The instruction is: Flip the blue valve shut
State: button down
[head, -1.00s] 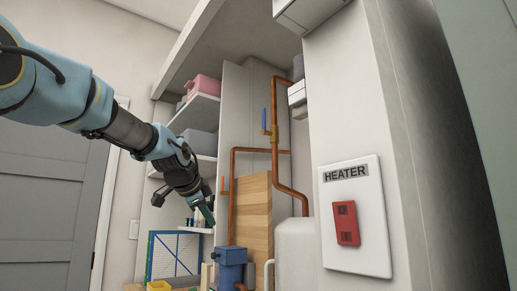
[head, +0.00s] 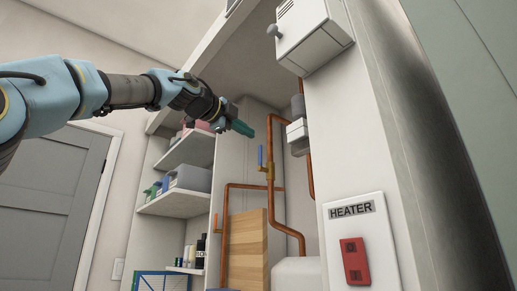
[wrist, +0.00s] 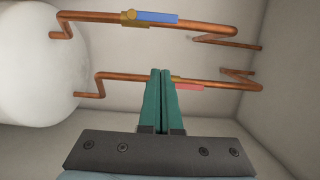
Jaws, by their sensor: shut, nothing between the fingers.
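The blue valve handle (head: 260,156) stands upright in the head view, above a brass valve body (head: 268,172) on a copper pipe. In the wrist view the blue handle (wrist: 156,17) lies in line with its pipe, near the top edge. My gripper (head: 243,128) is above and left of the handle in the head view, apart from it. In the wrist view the green fingers (wrist: 161,72) are together and empty, pointing toward the pipes. A red valve handle (wrist: 190,87) is beside the fingers there, partly hidden by them.
A white tank (head: 297,273) stands below the pipes. Shelves (head: 178,204) with boxes and bottles are at left. A wall with a heater switch panel (head: 360,240) and a white box (head: 312,38) borders the right.

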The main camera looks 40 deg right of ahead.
aim_at(259, 148)
jog(key=shift+d, duration=0.1)
jog(key=w+d+p, duration=0.1)
jog(key=d+p, duration=0.2)
jog(key=w+d+p, duration=0.2)
jog(key=d+p, duration=0.1)
jog(key=w+d+p, duration=0.2)
jog(key=d+p, duration=0.1)
jog(key=d, duration=0.1)
jog(key=shift+w+p, duration=0.2)
jog(key=shift+p, duration=0.2)
jog(key=shift+w, duration=0.25)
jog(key=shift+a, duration=0.1)
